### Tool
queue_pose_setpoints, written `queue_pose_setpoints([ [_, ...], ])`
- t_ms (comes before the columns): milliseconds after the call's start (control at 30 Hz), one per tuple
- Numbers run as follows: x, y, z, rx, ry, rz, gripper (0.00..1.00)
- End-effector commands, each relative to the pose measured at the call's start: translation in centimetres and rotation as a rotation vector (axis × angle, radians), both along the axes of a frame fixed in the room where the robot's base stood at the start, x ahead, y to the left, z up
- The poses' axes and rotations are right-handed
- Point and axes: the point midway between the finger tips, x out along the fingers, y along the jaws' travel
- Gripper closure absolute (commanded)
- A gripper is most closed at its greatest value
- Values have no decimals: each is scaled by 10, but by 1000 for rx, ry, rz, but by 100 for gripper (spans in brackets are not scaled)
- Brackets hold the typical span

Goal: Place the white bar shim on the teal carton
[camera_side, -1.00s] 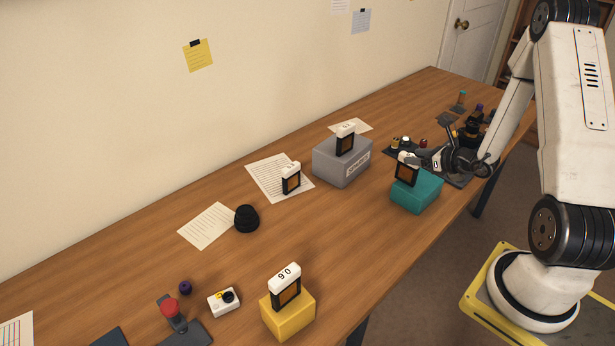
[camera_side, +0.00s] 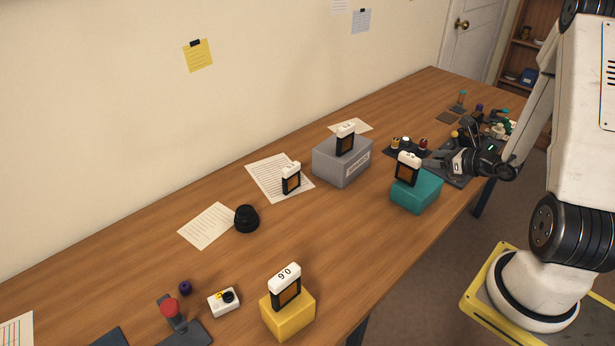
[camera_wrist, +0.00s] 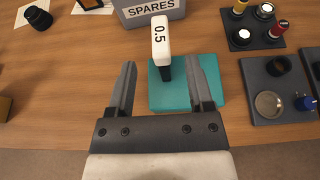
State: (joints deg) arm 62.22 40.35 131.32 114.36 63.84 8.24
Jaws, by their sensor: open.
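A white bar shim with a dark, orange-windowed lower part (camera_side: 408,168) stands upright on the teal carton (camera_side: 417,194). In the wrist view its white top (camera_wrist: 160,36), marked 0.5, shows above the teal carton (camera_wrist: 182,98). My gripper (camera_side: 440,160) is open and empty, just right of the shim in the side view. In the wrist view the fingers of my gripper (camera_wrist: 163,64) are spread wide, with the shim ahead of the gap between their tips, apart from both.
Similar white-topped pieces stand on the grey SPARES box (camera_side: 342,160), a paper sheet (camera_side: 262,172) and the yellow carton (camera_side: 288,322). A dark tray (camera_wrist: 285,85) with small parts lies to the right in the wrist view. A black lens part (camera_side: 246,218) sits mid-table.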

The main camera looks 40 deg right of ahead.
Motion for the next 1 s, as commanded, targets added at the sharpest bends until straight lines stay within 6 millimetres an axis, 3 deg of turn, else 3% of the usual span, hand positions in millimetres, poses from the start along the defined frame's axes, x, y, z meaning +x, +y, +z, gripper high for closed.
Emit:
queue_pose_setpoints([
  [167,1,3,0,-4,4,17,33],
  [367,11,33,4,-43,41,164,33],
  [667,16,131,10,-239,169,692,33],
  [800,5,172,11,-383,225,970,33],
  [1000,-16,212,12,-634,277,1350,33],
])
